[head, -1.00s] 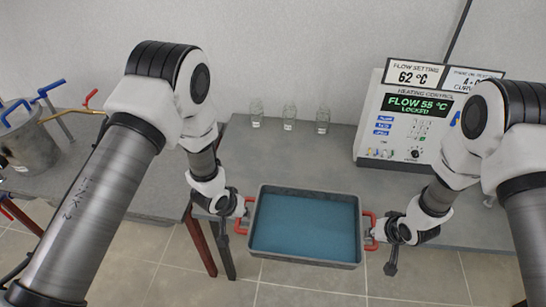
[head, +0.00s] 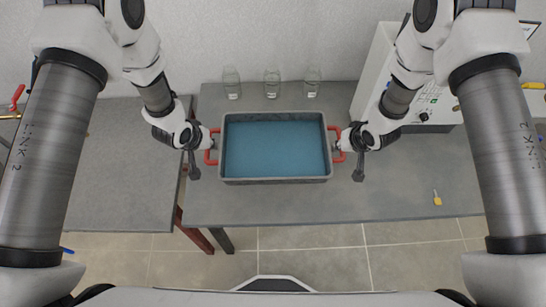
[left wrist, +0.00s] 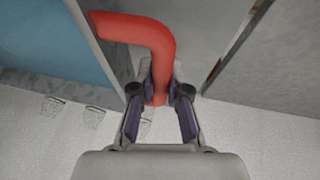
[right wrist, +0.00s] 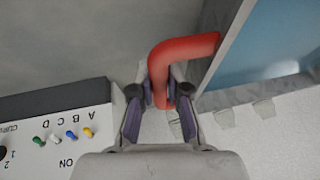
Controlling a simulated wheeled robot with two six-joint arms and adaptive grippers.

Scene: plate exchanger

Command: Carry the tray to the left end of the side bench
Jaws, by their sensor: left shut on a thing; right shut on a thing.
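The tray (head: 275,181) is grey, shallow and level, with a blue inside and a red handle at each end. It is over the left part of the bench (head: 300,207) in the head view; whether it touches the top I cannot tell. My left gripper (head: 209,143) is shut on the left red handle, which shows in the left wrist view (left wrist: 157,50). My right gripper (head: 345,142) is shut on the right red handle, which shows in the right wrist view (right wrist: 165,65).
Several glass jars, the middle one (head: 272,84) among them, stand behind the tray near the wall. A white control box (head: 431,105) stands to the right. A yellow tag (head: 437,198) lies at the front right. Another bench (head: 120,180) stands to the left across a narrow gap.

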